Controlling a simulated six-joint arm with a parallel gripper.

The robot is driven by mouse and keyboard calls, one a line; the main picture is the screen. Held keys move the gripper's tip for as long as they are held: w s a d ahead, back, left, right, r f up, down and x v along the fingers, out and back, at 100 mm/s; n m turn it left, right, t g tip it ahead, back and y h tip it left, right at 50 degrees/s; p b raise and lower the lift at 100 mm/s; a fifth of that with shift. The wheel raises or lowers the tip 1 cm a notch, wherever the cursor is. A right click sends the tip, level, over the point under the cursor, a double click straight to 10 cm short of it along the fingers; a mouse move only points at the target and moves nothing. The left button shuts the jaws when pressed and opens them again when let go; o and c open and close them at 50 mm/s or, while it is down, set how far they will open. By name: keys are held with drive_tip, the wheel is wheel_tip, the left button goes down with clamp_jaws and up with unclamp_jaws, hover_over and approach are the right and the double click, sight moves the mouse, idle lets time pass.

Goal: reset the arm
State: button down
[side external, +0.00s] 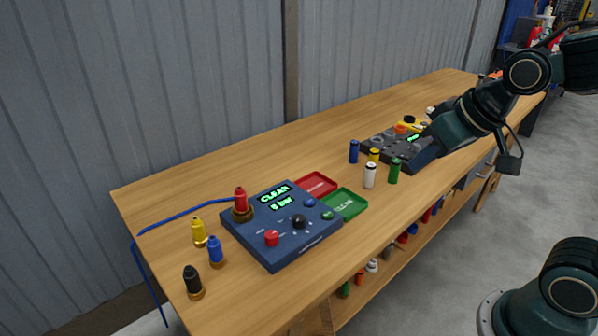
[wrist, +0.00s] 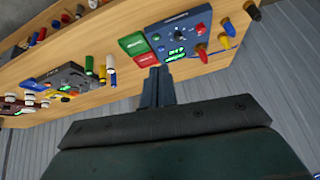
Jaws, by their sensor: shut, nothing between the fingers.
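My gripper (wrist: 156,88) shows in the wrist view with its two dark fingers together and nothing between them. In the side external view my arm comes in from the upper right, over the far half of the wooden bench (side external: 290,150). Its teal wrist end hangs by the dark station box (side external: 420,158), and the fingertips cannot be made out there. In the wrist view the fingers point towards the blue control box (wrist: 182,36), whose panel reads CLEAN and 5 bar in the side external view (side external: 281,225). I cannot tell how high the fingers are above the bench.
A red tray (side external: 316,185) and a green tray (side external: 345,204) adjoin the blue box. Blue (side external: 353,152), white (side external: 369,176) and green (side external: 394,172) cylinders stand nearby. A red nozzle (side external: 241,200) stands at the box's left; yellow, blue and black ones stand in front. The bench's back strip is clear.

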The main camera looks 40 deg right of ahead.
drive_tip(key=s+r+n, duration=0.1)
drive_tip(key=s, duration=0.7)
drive_tip(key=shift+s+r+g, duration=0.2)
drive_tip(key=shift+s+g, duration=0.2)
idle(1.7)
